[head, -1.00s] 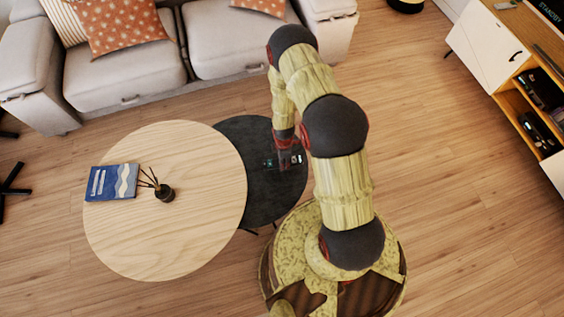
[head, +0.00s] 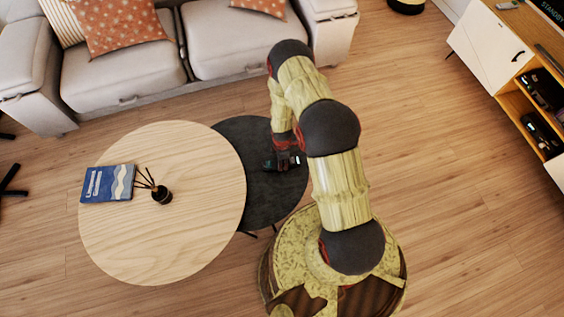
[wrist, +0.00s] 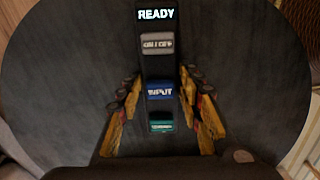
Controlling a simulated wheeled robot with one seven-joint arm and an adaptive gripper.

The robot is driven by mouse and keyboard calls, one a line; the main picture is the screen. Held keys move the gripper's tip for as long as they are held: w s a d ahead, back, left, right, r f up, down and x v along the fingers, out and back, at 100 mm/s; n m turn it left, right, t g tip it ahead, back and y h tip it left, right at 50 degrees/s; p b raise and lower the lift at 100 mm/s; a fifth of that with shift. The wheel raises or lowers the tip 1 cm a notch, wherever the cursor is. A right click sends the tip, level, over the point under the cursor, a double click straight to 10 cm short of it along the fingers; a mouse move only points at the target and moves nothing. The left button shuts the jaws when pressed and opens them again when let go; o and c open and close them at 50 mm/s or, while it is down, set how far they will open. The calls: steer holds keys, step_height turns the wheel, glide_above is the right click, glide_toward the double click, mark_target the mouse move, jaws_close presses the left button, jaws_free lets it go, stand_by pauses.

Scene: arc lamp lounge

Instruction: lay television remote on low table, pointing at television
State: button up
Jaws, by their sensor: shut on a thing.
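The television remote (wrist: 157,68) is a long black bar in the wrist view, with a lit READY display at its far end and grey, blue and teal keys. My gripper (wrist: 163,112) is shut on it, with one yellow finger on each side. In the head view my gripper (head: 283,161) is over the round dark low table (head: 240,132), near its right side. Whether the remote touches the tabletop is hard to tell. The television (head: 552,12) shows STANDBY at the top right corner, partly cut off.
A round wooden table (head: 165,240) overlaps the dark one on the left. It bears a blue book (head: 107,183) and a dark reed diffuser (head: 162,194). A grey sofa (head: 120,75) stands behind. A media cabinet (head: 490,45) stands at right, with clear floor between.

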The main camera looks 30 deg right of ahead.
steer(key=o, duration=1.4)
steer(key=shift+f, duration=0.1)
steer(key=w+a+r+m+t+p, duration=0.1)
steer(key=w+a+r+m+p, duration=0.15)
steer(key=r, duration=2.25)
steer(key=w+a+r+m+t+p, duration=0.15)
steer(key=r+m, duration=0.25)
steer(key=r, duration=2.1)
steer(key=s+a+r+m+t, duration=0.1)
steer(key=s+a+r+m, duration=0.1)
steer(key=s+r, duration=0.4)
steer(key=s+a+r+m+t, duration=0.15)
steer(key=s+r, duration=0.25)
steer(key=r, duration=0.5)
steer(key=s+a+r+m, duration=0.1)
steer(key=s+r+m, duration=0.1)
steer(key=s, duration=0.5)
steer(key=s+a+r+m, duration=0.1)
steer(key=s+r+m, duration=0.1)
steer(key=s+r, duration=0.3)
steer(key=shift+s+a+t, duration=0.3)
steer(key=shift+s+a, duration=0.05)
steer(key=shift+s, duration=0.9)
